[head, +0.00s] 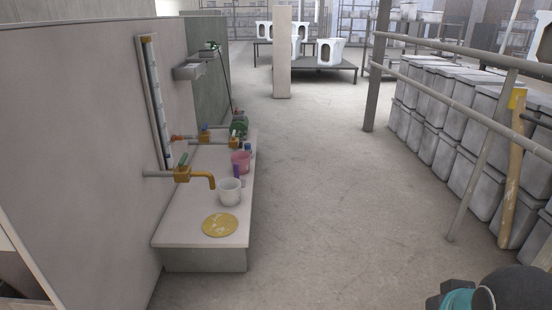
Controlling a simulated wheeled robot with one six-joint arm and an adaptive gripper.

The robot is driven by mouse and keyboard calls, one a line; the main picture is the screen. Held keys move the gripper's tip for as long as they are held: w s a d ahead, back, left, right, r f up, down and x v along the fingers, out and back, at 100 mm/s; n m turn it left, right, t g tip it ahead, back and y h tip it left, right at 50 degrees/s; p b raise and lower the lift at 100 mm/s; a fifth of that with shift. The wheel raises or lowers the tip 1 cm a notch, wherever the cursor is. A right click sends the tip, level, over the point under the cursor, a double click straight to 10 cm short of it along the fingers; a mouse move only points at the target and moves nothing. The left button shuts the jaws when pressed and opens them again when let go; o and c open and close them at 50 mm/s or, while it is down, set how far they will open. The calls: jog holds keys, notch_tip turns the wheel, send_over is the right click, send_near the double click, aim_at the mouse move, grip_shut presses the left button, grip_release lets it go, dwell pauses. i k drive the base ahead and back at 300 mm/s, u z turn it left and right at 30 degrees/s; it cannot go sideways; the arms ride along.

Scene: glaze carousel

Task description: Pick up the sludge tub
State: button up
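A white tub (230,192) stands upright on a low pale ledge (185,233) along the left wall, below and just right of the spout of an orange tap (183,174). A pink tub (240,160) stands farther back on the same ledge. I cannot tell which of the two is the sludge tub. A purple upright object (237,172) is between them. Part of my arm, dark with a teal band, shows in the bottom right corner. My gripper is not in view.
A round yellow disc (220,225) lies at the ledge's near end. A green pump-like device (239,127) sits at its far end. Bare floor (310,180) is open right of the ledge. A metal railing (455,100) and stacked grey bins (465,150) bound the right side.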

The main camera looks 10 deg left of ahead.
aim_at(229, 189)
jog(key=i, duration=2.9)
jog(key=u, duration=3.35)
